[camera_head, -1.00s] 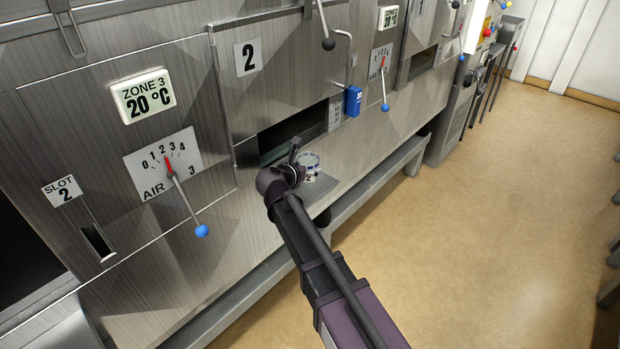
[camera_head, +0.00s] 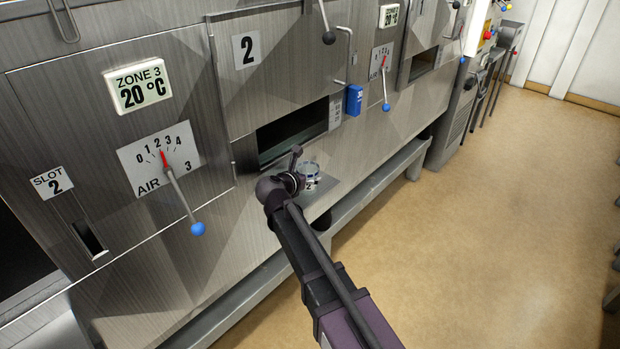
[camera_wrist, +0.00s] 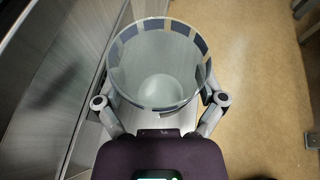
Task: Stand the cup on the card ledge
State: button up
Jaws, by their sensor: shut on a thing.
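The cup (camera_wrist: 158,80) is clear, with a band of blue and pale patches around its rim. In the wrist view I look down into its open, empty top. My gripper (camera_wrist: 162,100) has one finger on each side of the cup and is shut on it. In the head view the cup (camera_head: 312,169) is upright beyond my wrist, partly hidden by it. It is over the grey card ledge (camera_head: 325,189), which juts from the machine front below the dark opening. I cannot tell whether the cup's base touches the ledge. A "2" label shows at the cup's foot.
The dark opening (camera_head: 292,133) lies behind the ledge. A blue box (camera_head: 353,100) hangs on the panel to the right. The AIR lever (camera_head: 197,229) sticks out on the left. A low grey rail (camera_head: 375,180) runs under the machine; the tan floor to the right is clear.

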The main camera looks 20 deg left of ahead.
jog(key=shift+f, duration=0.2)
jog(key=o, duration=0.7)
jog(key=shift+r, duration=0.15)
jog(key=shift+r, duration=0.1)
jog(key=p+v, duration=0.4)
jog(key=v, duration=0.8)
jog(key=shift+p, duration=0.3)
jog(key=shift+w, duration=0.1)
jog(key=shift+d, duration=0.1)
